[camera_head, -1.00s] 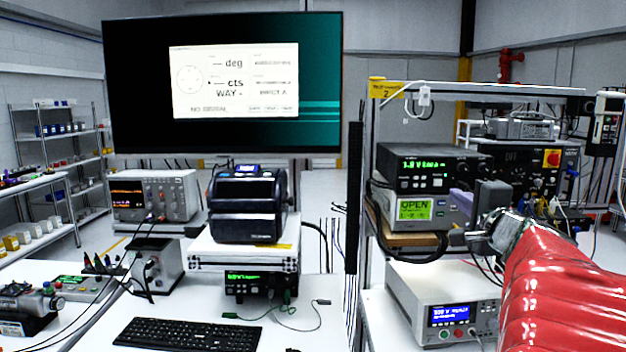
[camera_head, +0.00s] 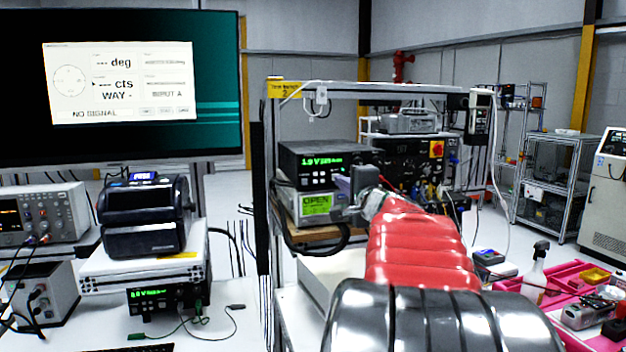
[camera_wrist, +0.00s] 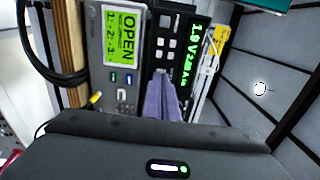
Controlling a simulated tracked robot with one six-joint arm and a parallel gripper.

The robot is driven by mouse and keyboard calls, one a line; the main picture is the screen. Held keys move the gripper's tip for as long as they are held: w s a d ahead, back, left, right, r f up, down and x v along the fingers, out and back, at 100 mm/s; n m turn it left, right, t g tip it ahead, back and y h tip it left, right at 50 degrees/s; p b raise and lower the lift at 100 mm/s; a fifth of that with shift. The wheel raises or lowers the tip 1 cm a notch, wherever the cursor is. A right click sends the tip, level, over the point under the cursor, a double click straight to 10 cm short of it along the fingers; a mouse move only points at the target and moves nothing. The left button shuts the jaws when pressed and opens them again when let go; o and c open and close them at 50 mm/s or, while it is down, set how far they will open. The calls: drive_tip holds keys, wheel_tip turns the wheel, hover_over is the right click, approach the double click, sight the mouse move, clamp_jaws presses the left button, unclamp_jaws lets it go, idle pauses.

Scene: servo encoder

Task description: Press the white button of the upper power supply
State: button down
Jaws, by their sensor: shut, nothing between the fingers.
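The upper power supply (camera_head: 306,161) is a black box with green digits, stacked on a grey instrument (camera_head: 289,207) whose green screen reads OPEN. In the wrist view the supply (camera_wrist: 168,63) appears turned on its side, with several small pale buttons (camera_wrist: 161,42) beside its digits. I cannot tell which is the white button, and my fingers may cover part of that row. My gripper (camera_head: 344,184) is in front of the right part of the supply. Its purple-grey fingers (camera_wrist: 161,80) are shut and empty, with tips over the supply's front near the buttons; contact cannot be told.
A second black supply (camera_head: 160,299) with green digits is under a printer (camera_head: 146,222) on the left desk. A black cable (camera_head: 318,246) loops below the stack. A black panel with a red knob (camera_head: 438,149) stands right of it. Pink trays (camera_head: 563,277) are at lower right.

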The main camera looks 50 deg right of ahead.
drive_tip(key=shift+w+d, duration=0.3)
drive_tip(key=shift+w, duration=0.2)
drive_tip(key=shift+w+d, duration=0.15)
drive_tip(key=shift+w, duration=0.05)
idle(0.5)
drive_tip(key=shift+s, duration=0.1)
drive_tip(key=shift+v, duration=0.95)
drive_tip(key=v, duration=0.7)
drive_tip(key=shift+s, duration=0.2)
idle(0.4)
idle(0.6)
